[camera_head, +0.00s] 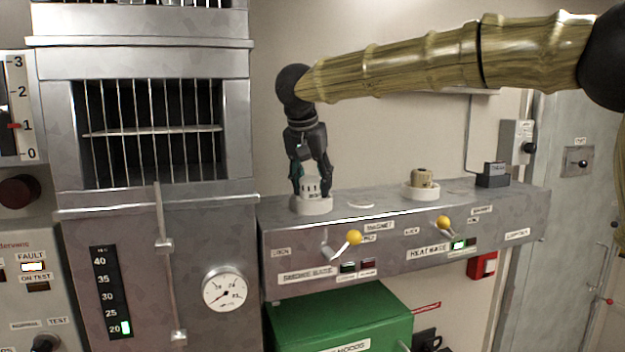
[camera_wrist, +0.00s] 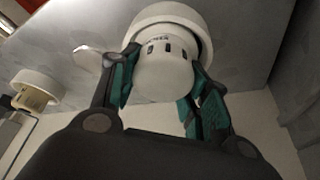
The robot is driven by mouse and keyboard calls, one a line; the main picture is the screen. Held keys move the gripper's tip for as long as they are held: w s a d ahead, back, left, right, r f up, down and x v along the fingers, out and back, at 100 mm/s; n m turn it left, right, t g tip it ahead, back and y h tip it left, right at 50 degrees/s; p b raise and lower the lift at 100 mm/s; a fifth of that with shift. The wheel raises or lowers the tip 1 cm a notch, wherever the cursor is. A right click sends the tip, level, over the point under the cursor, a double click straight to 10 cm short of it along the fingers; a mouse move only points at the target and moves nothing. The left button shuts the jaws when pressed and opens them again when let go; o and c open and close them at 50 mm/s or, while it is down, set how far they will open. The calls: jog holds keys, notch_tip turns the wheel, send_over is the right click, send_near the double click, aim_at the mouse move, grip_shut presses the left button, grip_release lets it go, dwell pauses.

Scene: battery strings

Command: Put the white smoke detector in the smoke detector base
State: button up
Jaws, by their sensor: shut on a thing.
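The white smoke detector (camera_wrist: 166,72) is between the teal-padded fingers of my gripper (camera_wrist: 158,85), which is shut on it. In the head view my gripper (camera_head: 312,180) points down over the left part of the grey console top, with the detector (camera_head: 312,187) between its fingers. The white round smoke detector base (camera_head: 311,206) is directly below the detector, and its ring (camera_wrist: 190,17) shows around the detector's far end in the wrist view. The detector looks upright and at the base; whether it is fully seated I cannot tell.
A second white base (camera_head: 420,191) holding a tan detector (camera_head: 421,177) stands to the right on the console (camera_head: 400,213). A small black box (camera_head: 492,177) is farther right. Yellow-knobbed levers (camera_head: 354,237) are on the console front. A barred metal cabinet (camera_head: 150,130) rises at the left.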

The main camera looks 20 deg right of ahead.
jog(key=shift+w+a+f, duration=0.1)
jog(key=shift+w+f, duration=0.1)
jog(key=o, duration=1.4)
jog(key=shift+w, duration=0.2)
jog(key=shift+c, duration=0.2)
jog(key=shift+s+r, duration=0.1)
jog(key=shift+s, duration=0.2)
jog(key=shift+w, duration=0.1)
jog(key=shift+a+r+b, duration=0.1)
jog(key=shift+r+b, duration=0.15)
jog(key=shift+b, duration=0.05)
jog(key=b+v, duration=0.4)
jog(key=v, duration=0.7)
jog(key=shift+r, duration=0.25)
